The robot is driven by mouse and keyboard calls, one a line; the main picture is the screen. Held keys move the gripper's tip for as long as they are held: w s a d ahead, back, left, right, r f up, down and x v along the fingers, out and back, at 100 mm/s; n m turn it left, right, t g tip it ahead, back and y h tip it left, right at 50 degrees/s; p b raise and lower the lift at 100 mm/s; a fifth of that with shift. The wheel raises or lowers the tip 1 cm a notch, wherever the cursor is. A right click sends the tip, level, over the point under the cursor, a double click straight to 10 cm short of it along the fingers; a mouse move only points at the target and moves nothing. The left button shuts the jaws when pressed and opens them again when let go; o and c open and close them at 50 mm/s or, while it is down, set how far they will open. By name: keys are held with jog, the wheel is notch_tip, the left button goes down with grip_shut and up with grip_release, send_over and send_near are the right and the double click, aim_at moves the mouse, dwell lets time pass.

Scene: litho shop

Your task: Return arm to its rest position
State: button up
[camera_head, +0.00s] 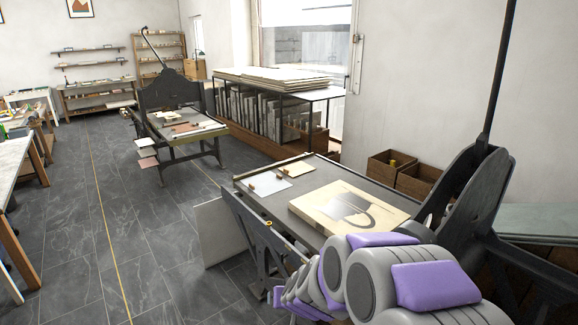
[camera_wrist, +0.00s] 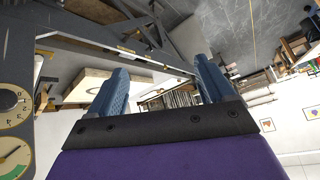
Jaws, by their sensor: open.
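My arm, grey with purple pads, is folded at the lower right of the head view, in front of the near press. My gripper is not visible there. In the wrist view, my gripper (camera_wrist: 161,73) shows two blue-grey fingers spread wide apart with nothing between them. The wrist picture is upside down, with the floor at the top. The near press bed (camera_head: 262,202) carries a pale stone (camera_head: 330,222) with a dark drawing on it. The arm overlaps the near edge of the bed in the head view; contact cannot be told.
The press's dark side frame (camera_head: 470,195) rises at right. Dials (camera_wrist: 14,105) show close at the wrist view's left edge. A second press (camera_head: 185,128) stands farther back. A pale board (camera_head: 218,232) leans by the near press. Wooden crates (camera_head: 388,165) sit behind it. Floor (camera_head: 75,220) at left is clear.

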jog(key=s+d+r+g+b, duration=0.1)
jog(key=s+d, duration=0.4)
jog(key=s, duration=0.8)
jog(key=s+d+r+g+h+b, duration=0.1)
jog(key=s+d+g, duration=0.3)
jog(key=s, duration=0.9)
jog(key=s+d+r+g+h+b, duration=0.1)
jog(key=s+d+r+g+b, duration=0.2)
jog(key=s, duration=0.9)
jog(key=d+g, duration=0.1)
jog(key=d, duration=0.1)
jog(key=shift+s+d+r+m+b, duration=0.15)
jog(key=shift+s+d+m+b, duration=0.15)
jog(key=shift+s+m, duration=0.1)
jog(key=shift+c, duration=0.5)
